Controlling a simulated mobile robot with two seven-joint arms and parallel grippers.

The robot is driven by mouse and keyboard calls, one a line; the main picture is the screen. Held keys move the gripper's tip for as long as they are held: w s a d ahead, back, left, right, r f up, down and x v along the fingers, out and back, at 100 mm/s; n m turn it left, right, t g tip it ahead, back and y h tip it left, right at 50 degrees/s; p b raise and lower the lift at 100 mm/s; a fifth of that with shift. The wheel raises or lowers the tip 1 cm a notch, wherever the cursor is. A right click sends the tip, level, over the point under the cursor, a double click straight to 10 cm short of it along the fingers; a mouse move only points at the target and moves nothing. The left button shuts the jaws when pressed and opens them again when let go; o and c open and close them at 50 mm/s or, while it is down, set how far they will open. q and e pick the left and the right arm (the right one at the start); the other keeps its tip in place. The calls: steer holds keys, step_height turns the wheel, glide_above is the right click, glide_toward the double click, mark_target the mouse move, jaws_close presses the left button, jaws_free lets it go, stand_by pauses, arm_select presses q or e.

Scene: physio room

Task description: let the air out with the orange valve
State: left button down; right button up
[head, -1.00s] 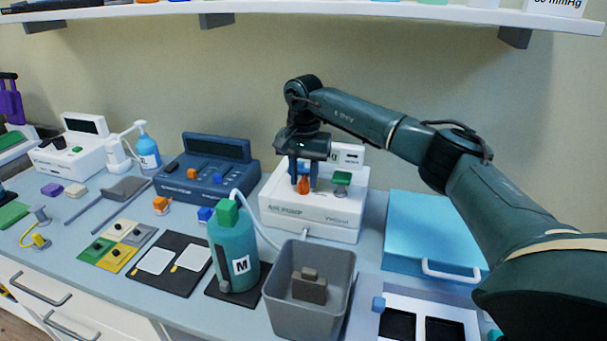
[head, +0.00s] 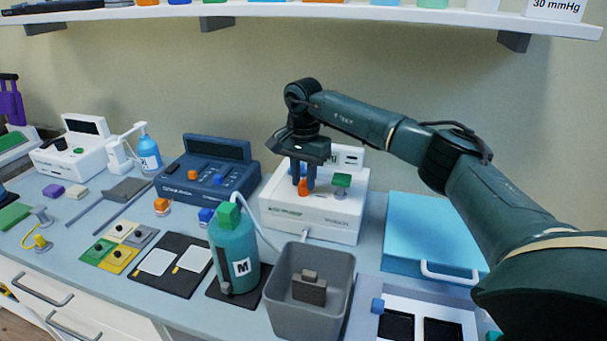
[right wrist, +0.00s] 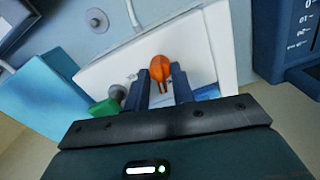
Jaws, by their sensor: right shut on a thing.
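The orange valve (head: 302,187) stands on the top of a white machine (head: 311,217) at the back of the counter. My right gripper (head: 303,184) comes down over it from above, and its two fingers are shut on the valve. In the right wrist view the orange valve (right wrist: 161,71) sits between the fingertips (right wrist: 160,88), its rounded end pointing away from the palm. A green knob (head: 342,181) is on the same machine, to the right of the gripper. A blue part of the machine is partly hidden behind the fingers. My left gripper is not in view.
A teal bottle marked M (head: 233,255) and a grey bin (head: 308,262) stand in front of the machine. A light blue case (head: 430,232) lies to the right, a dark blue device (head: 207,170) to the left. A shelf (head: 300,14) hangs above.

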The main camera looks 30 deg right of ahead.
mark_target(304, 181)
steer(key=m+p, duration=0.2)
steer(key=m, duration=0.4)
steer(key=shift+r, duration=0.15)
steer(key=m+p, duration=0.1)
steer(key=m, duration=0.6)
steer(key=shift+d, duration=0.1)
steer(key=shift+m, duration=0.3)
steer(key=o, duration=0.6)
steer(key=shift+o, duration=0.2)
step_height(304, 181, up, 12)
steer(key=b, duration=0.1)
steer(key=shift+b, duration=0.3)
steer(key=shift+s, duration=0.1)
